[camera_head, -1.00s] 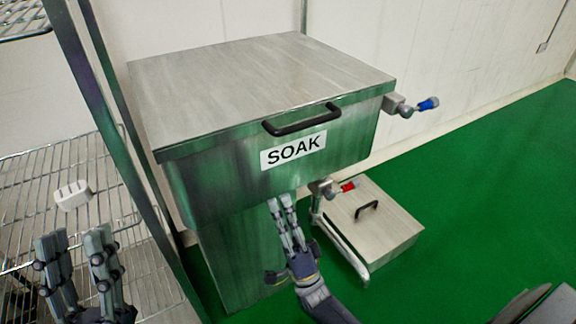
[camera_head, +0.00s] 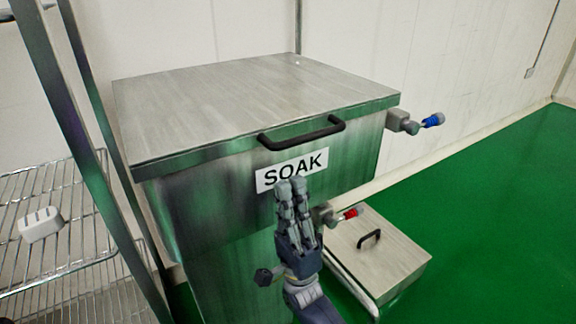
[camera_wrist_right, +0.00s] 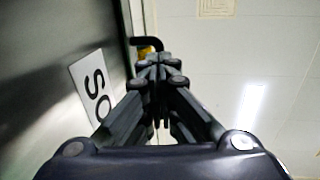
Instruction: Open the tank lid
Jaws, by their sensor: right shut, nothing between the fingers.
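The steel tank (camera_head: 215,215) has a flat lid (camera_head: 250,100) that lies shut on top. A black handle (camera_head: 302,133) is on the lid's front edge, above a white SOAK label (camera_head: 291,170). My right gripper (camera_head: 291,186) is shut and empty, in front of the tank, pointing up. Its fingertips overlap the label's lower part in the head view, below the handle. In the right wrist view my right gripper (camera_wrist_right: 160,68) points up along the tank front, with the black handle (camera_wrist_right: 148,43) just beyond the fingertips. My left gripper is not in view.
A wire rack (camera_head: 70,215) with a white object (camera_head: 40,224) stands at the left. A blue-handled valve (camera_head: 432,120) and a red-handled valve (camera_head: 350,213) stick out from the tank. A low steel box (camera_head: 385,265) with a handle sits on the green floor (camera_head: 500,200), clear at right.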

